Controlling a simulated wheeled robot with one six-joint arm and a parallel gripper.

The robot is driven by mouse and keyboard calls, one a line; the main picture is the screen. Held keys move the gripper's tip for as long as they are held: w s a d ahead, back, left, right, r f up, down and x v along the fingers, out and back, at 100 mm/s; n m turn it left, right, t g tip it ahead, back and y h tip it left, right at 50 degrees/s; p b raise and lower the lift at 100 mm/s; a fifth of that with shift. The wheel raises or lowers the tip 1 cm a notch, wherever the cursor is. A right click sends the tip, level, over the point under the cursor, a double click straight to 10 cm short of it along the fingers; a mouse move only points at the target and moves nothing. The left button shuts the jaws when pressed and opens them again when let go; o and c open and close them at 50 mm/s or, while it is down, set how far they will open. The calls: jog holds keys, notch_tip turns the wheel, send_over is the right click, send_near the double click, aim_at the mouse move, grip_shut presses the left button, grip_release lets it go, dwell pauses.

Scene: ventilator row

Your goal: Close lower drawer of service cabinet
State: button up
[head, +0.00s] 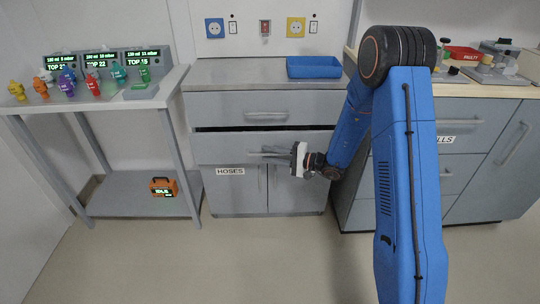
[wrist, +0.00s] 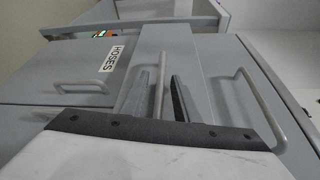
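The grey service cabinet (head: 200,106) stands in the middle of the head view. Its lower drawer (head: 215,149) stands out a little, with a dark gap above its front. My gripper (head: 270,155) is at this drawer's handle. In the wrist view, which is rolled sideways, my gripper (wrist: 160,92) has one finger on each side of the handle bar (wrist: 159,70), with gaps showing, so it looks open around it. The upper drawer (head: 225,108) looks shut. Its handle (wrist: 262,105) shows at the right of the wrist view.
Doors with a HOSES label (head: 230,171) are below the drawer. A blue tray (head: 314,67) stands on the cabinet top. A table (head: 165,92) with coloured figures is at the left, with an orange box (head: 164,187) on its shelf. Another cabinet (head: 468,150) is at the right. The floor in front is clear.

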grip_shut()
jog(key=shift+w+d, duration=0.15)
jog(key=shift+w, duration=1.95)
grip_release()
jog(key=v, duration=1.7)
jog(key=shift+s, duration=0.2)
jog(key=shift+d+r, duration=0.1)
